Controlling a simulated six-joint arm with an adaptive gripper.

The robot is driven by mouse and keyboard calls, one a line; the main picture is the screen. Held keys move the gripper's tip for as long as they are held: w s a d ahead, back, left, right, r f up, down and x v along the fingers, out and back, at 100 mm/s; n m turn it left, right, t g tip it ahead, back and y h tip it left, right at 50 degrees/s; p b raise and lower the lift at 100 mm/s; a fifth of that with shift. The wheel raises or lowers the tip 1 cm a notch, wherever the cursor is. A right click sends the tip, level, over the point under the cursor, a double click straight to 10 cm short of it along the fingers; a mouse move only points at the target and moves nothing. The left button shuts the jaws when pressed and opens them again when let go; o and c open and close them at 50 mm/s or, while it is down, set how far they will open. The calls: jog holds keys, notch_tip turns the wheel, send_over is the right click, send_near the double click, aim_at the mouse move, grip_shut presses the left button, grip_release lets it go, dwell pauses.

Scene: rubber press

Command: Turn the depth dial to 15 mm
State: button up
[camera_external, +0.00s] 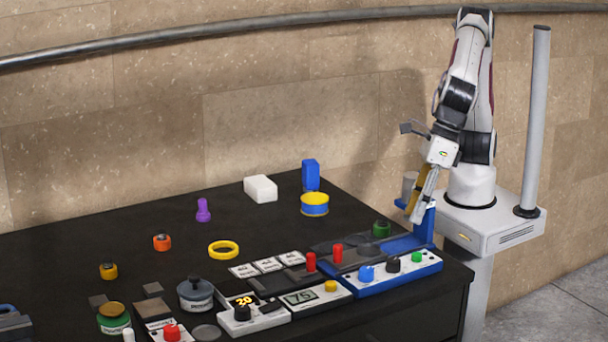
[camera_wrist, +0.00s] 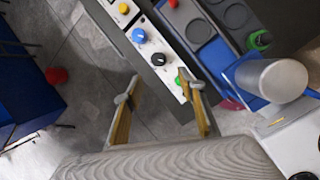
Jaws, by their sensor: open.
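A white panel with a blue rim (camera_external: 400,275) carries a blue knob (camera_external: 366,273), a black knob (camera_external: 393,264) and a green button (camera_external: 417,257). I cannot read which knob is the depth dial. My gripper (camera_external: 416,214) is open and empty, beside the blue press post at the table's right end. In the wrist view, its fingers (camera_wrist: 160,85) spread below the blue knob (camera_wrist: 139,35) and black knob (camera_wrist: 158,59); the right finger partly covers the green button.
A grey cylinder (camera_wrist: 272,80) rises close to the gripper's right. The back-left of the black table is fairly open.

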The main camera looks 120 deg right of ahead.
jog(key=s+d+r+m, duration=0.4)
jog(key=s+d+m, duration=0.2)
jog(key=d+m, duration=0.3)
jog(key=s+d+r+m+y, duration=0.1)
jog(key=s+d+r+m, duration=0.3)
jog(key=d+m, duration=0.5)
jog(key=shift+s+d+r+m+t+y, duration=0.2)
jog(key=shift+s+d+m+t+y, duration=0.15)
jog(key=shift+s+m, duration=0.5)
jog(key=shift+a, duration=0.1)
jog(key=shift+w+n, duration=0.1)
jog(key=shift+n, duration=0.15)
dwell(0.3)
